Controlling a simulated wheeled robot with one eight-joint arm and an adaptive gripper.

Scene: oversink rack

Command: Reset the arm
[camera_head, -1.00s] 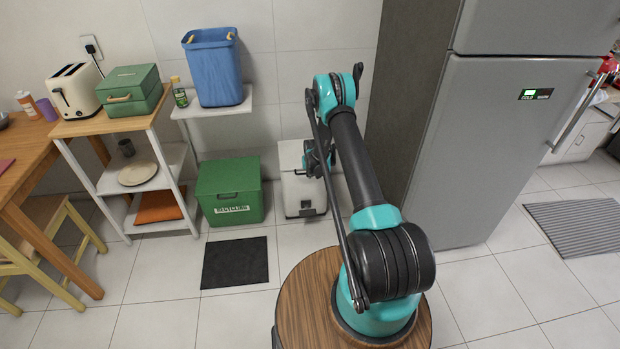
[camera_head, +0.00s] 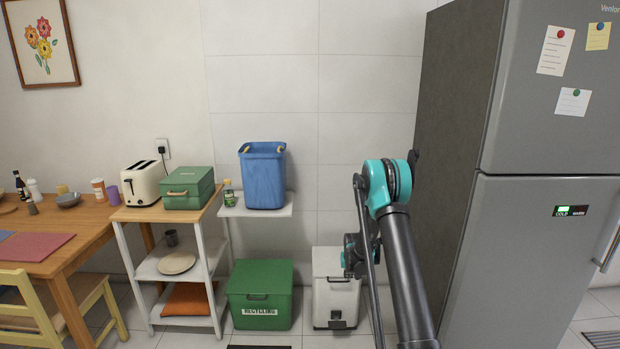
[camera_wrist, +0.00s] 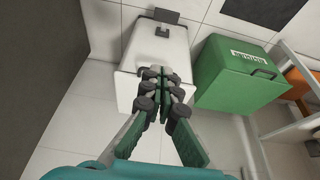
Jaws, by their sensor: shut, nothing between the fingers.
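My arm, teal and dark grey, rises at the right of the head view, in front of the grey fridge's side. My gripper (camera_wrist: 163,90) shows in the wrist view with its fingertips together and nothing between them. It points down toward the white bin (camera_wrist: 155,50), which stands on the floor; I cannot tell the gap between them. In the head view the white bin (camera_head: 336,290) stands right of the green recycling box (camera_head: 260,296), and my arm hangs in front of its right side. The gripper's fingers are not clear in the head view.
The fridge (camera_head: 545,210) stands close on the right. A blue bin (camera_head: 263,178) sits on a small wall shelf. A toaster (camera_head: 144,183) and a green box (camera_head: 187,188) stand on the shelf unit at left. The dining table (camera_head: 85,225) and a yellow chair (camera_head: 45,310) are far left.

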